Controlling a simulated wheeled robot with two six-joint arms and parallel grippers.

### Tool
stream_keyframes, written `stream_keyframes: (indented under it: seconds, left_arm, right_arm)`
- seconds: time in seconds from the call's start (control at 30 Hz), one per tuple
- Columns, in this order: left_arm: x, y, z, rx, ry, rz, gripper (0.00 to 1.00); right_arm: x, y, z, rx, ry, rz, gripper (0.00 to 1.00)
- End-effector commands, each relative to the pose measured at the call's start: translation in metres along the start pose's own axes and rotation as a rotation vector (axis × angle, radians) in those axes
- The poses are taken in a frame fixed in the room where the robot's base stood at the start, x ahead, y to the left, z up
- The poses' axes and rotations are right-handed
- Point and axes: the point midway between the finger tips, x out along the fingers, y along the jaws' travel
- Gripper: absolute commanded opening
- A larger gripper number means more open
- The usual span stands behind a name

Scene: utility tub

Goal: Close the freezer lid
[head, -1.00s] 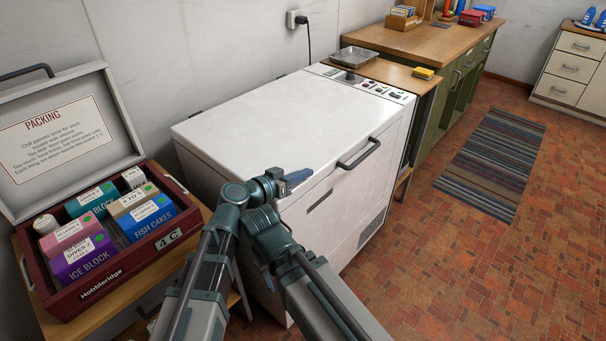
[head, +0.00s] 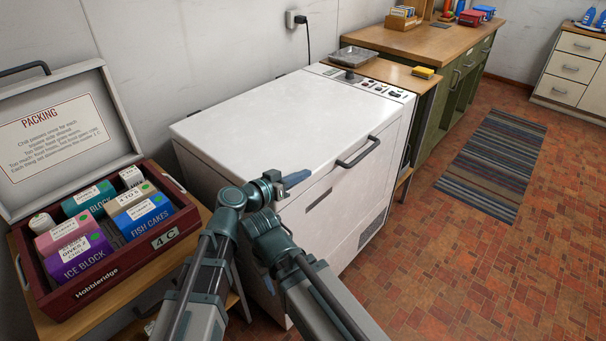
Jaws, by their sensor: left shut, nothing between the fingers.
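The white chest freezer (head: 350,221) stands against the wall in the middle of the view. Its white lid (head: 275,115) lies down flat over the body, with a dark bar handle (head: 358,152) on the front. I cannot tell whether a thin gap remains under it. My left gripper (head: 297,178) is shut and empty. It appears over the lid's near front corner, with its blue-grey fingertips pointing right. Whether it touches the lid is unclear. My arm links hide part of the near corner and the front. My right gripper does not show.
A red box (head: 110,281) with an open grey lid (head: 62,130) holds several cartons on a wooden stand at the left. A green workbench (head: 461,72) stands beyond the freezer. A striped rug (head: 494,163) lies on the open brick floor at the right.

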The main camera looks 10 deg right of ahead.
Motion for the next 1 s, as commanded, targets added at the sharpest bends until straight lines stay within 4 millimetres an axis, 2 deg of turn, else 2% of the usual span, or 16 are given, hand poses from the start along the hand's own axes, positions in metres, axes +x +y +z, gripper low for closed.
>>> stream_keyframes:
  seconds: [0.03,0.1,0.33,0.5,1.0]
  left_arm:
    - [-0.022,0.006,0.012,0.020,-0.030,0.001,0.00]
    - [-0.035,0.006,0.011,0.017,-0.025,-0.002,0.00]
    - [-0.065,0.006,0.005,0.009,-0.009,-0.004,0.00]
    - [-0.073,0.004,0.002,0.006,-0.003,-0.005,0.00]
    - [-0.071,0.003,0.000,0.006,-0.001,-0.004,0.00]
  right_arm:
    - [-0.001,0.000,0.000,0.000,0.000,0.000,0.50]
    - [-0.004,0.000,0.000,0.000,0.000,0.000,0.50]
    - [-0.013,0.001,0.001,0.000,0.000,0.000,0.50]
    - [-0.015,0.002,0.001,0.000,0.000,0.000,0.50]
    - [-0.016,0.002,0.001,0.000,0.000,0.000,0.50]
